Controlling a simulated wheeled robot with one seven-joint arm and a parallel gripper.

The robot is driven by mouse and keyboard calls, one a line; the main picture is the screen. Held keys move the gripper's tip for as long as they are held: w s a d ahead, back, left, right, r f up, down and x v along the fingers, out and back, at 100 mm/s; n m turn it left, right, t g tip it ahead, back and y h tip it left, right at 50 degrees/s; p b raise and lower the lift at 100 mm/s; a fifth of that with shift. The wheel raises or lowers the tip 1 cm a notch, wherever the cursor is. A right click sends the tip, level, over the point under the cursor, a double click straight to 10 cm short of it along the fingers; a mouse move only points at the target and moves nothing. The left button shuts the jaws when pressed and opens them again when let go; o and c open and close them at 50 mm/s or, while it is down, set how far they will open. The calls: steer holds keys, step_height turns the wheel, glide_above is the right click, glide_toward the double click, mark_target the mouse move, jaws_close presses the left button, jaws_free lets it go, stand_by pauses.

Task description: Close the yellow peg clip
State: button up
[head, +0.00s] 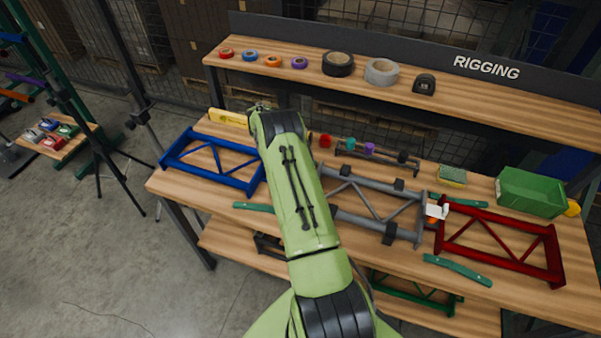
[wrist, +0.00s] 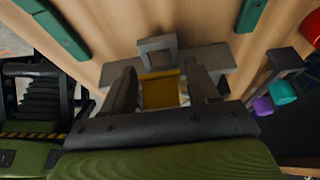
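In the wrist view a yellow block-like piece (wrist: 160,91), which looks like the yellow peg clip, sits at a grey bracket (wrist: 157,44) with an upright frame. My gripper (wrist: 160,78) has one finger on each side of the yellow piece. The fingers are spread, with the piece between them; I cannot tell whether they touch it. Whether the clip is open or closed is not clear. In the head view my arm hides the gripper and the yellow piece.
Teal (wrist: 283,92), purple (wrist: 263,105) and red (wrist: 312,28) pieces stand near the gripper's right. The bench holds a blue frame (head: 208,158), grey frame (head: 370,190), red frame (head: 500,243) and green bin (head: 531,192). Tape rolls line the upper shelf (head: 450,95).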

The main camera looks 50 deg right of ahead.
steer(key=shift+r, duration=0.1)
steer(key=p+v, duration=0.1)
steer(key=v, duration=1.4)
steer(key=shift+w+r, duration=0.15)
steer(key=shift+r, duration=0.1)
steer(key=shift+a, duration=0.1)
steer(key=s+a+r+n+t, duration=0.2)
steer(key=s+a+r+n, duration=0.1)
steer(key=a+r+n, duration=0.6)
steer(key=s+a+r+n+t, duration=0.35)
steer(key=a+r+n, duration=0.2)
steer(key=r, duration=0.55)
steer(key=s+a+f+n+t+y, duration=0.1)
steer(key=s+a+n+t, duration=0.3)
steer(key=s+a+n, duration=1.1)
steer(key=s+n, duration=0.2)
steer(key=s, duration=0.1)
steer(key=shift+s+y, duration=0.3)
